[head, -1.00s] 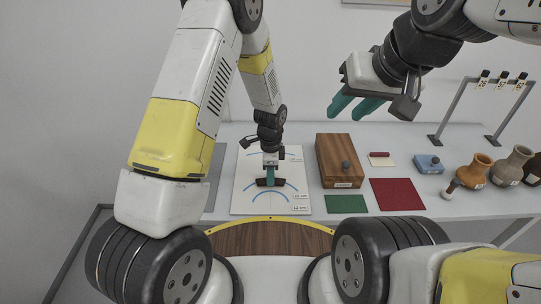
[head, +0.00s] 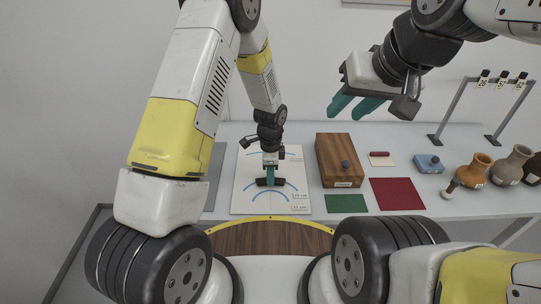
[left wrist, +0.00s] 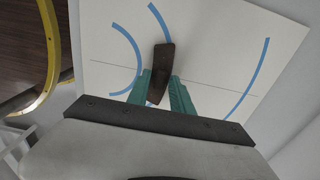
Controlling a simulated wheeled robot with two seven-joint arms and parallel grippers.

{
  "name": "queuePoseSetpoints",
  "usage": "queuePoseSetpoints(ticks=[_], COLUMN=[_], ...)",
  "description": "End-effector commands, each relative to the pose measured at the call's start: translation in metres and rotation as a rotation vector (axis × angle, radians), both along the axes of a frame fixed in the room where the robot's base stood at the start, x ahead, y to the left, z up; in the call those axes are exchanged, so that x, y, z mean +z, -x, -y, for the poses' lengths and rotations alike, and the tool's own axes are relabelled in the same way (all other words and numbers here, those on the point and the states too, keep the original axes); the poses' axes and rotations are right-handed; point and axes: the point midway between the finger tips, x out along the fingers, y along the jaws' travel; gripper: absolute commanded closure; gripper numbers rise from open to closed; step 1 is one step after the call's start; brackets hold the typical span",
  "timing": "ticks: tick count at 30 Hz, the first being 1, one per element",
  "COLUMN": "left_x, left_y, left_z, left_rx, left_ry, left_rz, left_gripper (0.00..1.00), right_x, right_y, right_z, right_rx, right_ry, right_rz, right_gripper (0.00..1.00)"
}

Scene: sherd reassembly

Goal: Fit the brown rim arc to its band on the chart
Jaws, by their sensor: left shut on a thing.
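The brown rim arc (left wrist: 164,62) is a short, dark, slightly curved sherd; it also shows in the head view (head: 261,183). My left gripper (head: 270,180) points down and is shut on it, with teal fingers on both sides in the left wrist view (left wrist: 163,90). The white chart (head: 243,200) bears three blue bands. The sherd lies over the middle band (left wrist: 159,18), which runs out from its upper end. I cannot tell whether it touches the chart. My right gripper (head: 356,106) is open and empty, above the table at right.
A wooden box (head: 338,158), green mat (head: 346,204), red mat (head: 398,194) and blue block (head: 429,163) lie right of the chart. Several pots, one orange (head: 475,169), and a tag rack (head: 458,105) stand further right. A grey mat (head: 215,180) lies left.

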Motion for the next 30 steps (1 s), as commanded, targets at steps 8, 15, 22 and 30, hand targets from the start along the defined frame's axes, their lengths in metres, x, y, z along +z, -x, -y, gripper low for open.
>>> queuePoseSetpoints(ticks=[8, 15, 22, 30], left_x=[-0.0008, -0.0007, -0.0008, -0.0008], left_y=[-0.0002, -0.0002, -0.0001, 0.0000], left_z=[-0.0002, -0.0002, -0.0003, -0.0003], left_rx=[0.002, 0.001, 0.001, 0.001], left_ry=[0.000, 0.000, 0.000, 0.000], left_rz=[0.000, 0.000, 0.000, 0.000], left_gripper=[1.00, 0.48, 0.36, 0.26], right_x=[0.0000, 0.0000, 0.0000, 0.0000], right_y=[0.0000, 0.0000, 0.0000, 0.0000], right_z=[0.0000, 0.0000, 0.0000, 0.0000], right_rx=[0.000, 0.000, 0.000, 0.000], right_ry=[0.000, 0.000, 0.000, 0.000], right_rz=[0.000, 0.000, 0.000, 0.000], right_gripper=[0.64, 0.64, 0.64, 0.64])
